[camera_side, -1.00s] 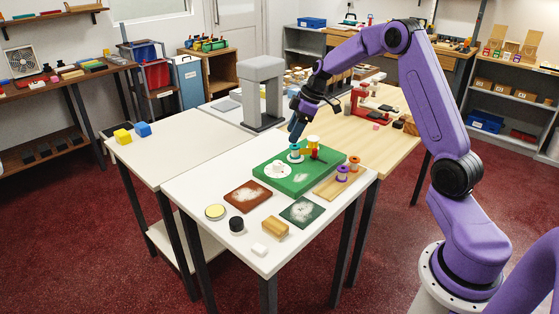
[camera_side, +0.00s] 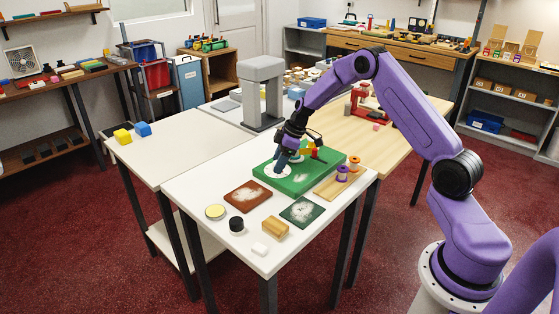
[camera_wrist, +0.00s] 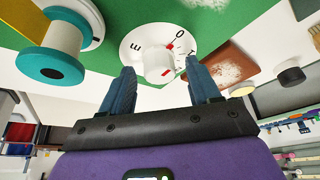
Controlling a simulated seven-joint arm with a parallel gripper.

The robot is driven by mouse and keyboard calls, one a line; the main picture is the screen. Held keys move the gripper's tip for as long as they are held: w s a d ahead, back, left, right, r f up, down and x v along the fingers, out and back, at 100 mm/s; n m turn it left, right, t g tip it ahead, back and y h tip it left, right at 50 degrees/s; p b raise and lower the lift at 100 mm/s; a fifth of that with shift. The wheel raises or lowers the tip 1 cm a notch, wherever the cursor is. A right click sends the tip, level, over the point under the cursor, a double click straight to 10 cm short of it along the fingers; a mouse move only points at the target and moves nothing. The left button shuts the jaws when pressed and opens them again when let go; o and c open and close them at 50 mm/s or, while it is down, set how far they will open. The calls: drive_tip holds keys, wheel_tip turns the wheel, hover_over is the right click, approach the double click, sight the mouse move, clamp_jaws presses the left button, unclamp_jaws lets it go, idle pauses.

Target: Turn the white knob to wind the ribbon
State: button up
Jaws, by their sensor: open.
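The white knob (camera_wrist: 159,68) stands on a white dial (camera_wrist: 137,40) with letters and a red mark, on a green board (camera_side: 314,182). In the wrist view my gripper (camera_wrist: 160,80) is open, with one blue finger on each side of the knob. I cannot tell whether the fingers touch it. In the side view my gripper (camera_side: 280,168) points down over the dial (camera_side: 268,172) and hides most of the knob. A white spool with a teal end (camera_wrist: 53,58) stands left of the knob in the wrist view.
A wooden strip (camera_side: 327,191) with purple and orange spools (camera_side: 342,173) lies right of the board. A brown pad (camera_side: 246,197), a dark green pad (camera_side: 301,213), a black cap (camera_side: 236,225) and a wooden block (camera_side: 275,227) lie in front.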

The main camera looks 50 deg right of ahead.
drive_tip(key=c, duration=1)
drive_tip(key=shift+m, duration=0.3)
drive_tip(key=m+h, duration=0.1)
drive_tip(key=m, duration=0.1)
drive_tip(key=m+t, duration=0.1)
drive_tip(key=m, duration=0.1)
drive_tip(key=shift+s+a+m+h, duration=0.1)
drive_tip(key=shift+a+m+h, duration=0.05)
drive_tip(key=shift+m+h, duration=0.2)
drive_tip(key=m+h, duration=0.2)
drive_tip(key=m, duration=0.2)
drive_tip(key=shift+a+m, duration=0.15)
drive_tip(key=shift+m, duration=0.2)
drive_tip(key=m+h, duration=0.1)
drive_tip(key=m, duration=0.1)
drive_tip(key=m+h, duration=0.1)
drive_tip(key=m, duration=0.2)
drive_tip(key=shift+a, duration=0.15)
drive_tip(key=shift+m+g+h, duration=0.55)
drive_tip(key=shift+m+g, duration=0.25)
drive_tip(key=shift+m, duration=1.5)
